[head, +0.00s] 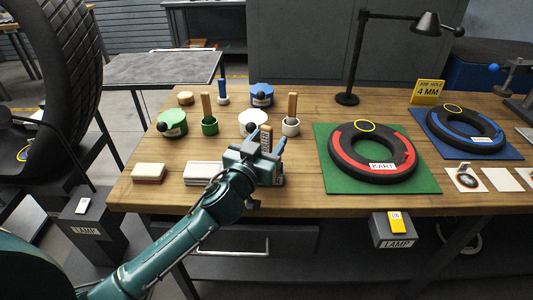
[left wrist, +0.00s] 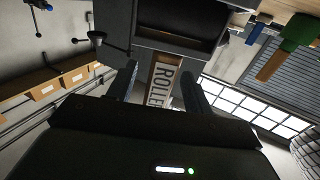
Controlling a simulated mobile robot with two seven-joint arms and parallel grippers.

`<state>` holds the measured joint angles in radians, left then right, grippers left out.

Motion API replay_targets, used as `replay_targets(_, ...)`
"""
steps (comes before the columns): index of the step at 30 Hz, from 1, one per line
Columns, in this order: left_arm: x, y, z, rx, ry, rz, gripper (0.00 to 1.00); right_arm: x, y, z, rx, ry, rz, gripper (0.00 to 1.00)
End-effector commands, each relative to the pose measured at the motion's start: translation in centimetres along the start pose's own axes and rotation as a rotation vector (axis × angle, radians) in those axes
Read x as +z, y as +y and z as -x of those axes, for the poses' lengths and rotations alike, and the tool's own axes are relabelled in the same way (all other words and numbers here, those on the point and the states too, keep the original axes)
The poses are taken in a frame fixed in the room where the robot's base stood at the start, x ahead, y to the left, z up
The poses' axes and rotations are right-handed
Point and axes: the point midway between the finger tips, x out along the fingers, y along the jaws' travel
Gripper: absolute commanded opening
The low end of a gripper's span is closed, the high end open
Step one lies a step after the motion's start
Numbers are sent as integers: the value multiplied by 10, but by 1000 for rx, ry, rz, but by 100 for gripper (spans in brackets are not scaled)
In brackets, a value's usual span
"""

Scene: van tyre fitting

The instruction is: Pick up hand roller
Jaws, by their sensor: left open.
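My left gripper (head: 266,146) is over the near middle of the wooden bench in the head view. Its two fingers are apart. In the left wrist view a wooden piece with a white label reading "ROLLE…" (left wrist: 161,84) lies between the open fingers (left wrist: 160,88). I cannot tell whether either finger touches it. The roller's lower part is hidden behind my gripper. My right gripper is in neither view.
Pots with upright handles (head: 208,105) and lidded tubs (head: 172,123) stand behind my gripper. A white block (head: 203,171) lies left of it. A red-banded tyre (head: 371,152) lies on a green mat (head: 427,183) to the right. A black desk lamp (head: 352,70) stands behind.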

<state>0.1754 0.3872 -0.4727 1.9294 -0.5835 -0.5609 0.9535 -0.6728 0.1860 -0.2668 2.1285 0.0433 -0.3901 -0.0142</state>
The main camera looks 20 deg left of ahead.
Motion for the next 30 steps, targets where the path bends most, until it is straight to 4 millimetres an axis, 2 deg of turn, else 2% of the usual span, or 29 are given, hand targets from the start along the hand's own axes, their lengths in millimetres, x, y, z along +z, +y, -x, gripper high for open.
replay_targets(2, 0, 0, 0, 0, 0, 0, 51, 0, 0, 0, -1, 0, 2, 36)
replay_targets(21, 0, 0, 1, 1, 0, 0, 0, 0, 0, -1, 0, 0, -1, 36)
replay_targets(30, -7, 0, 0, 0, 4, 0, 0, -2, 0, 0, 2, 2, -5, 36)
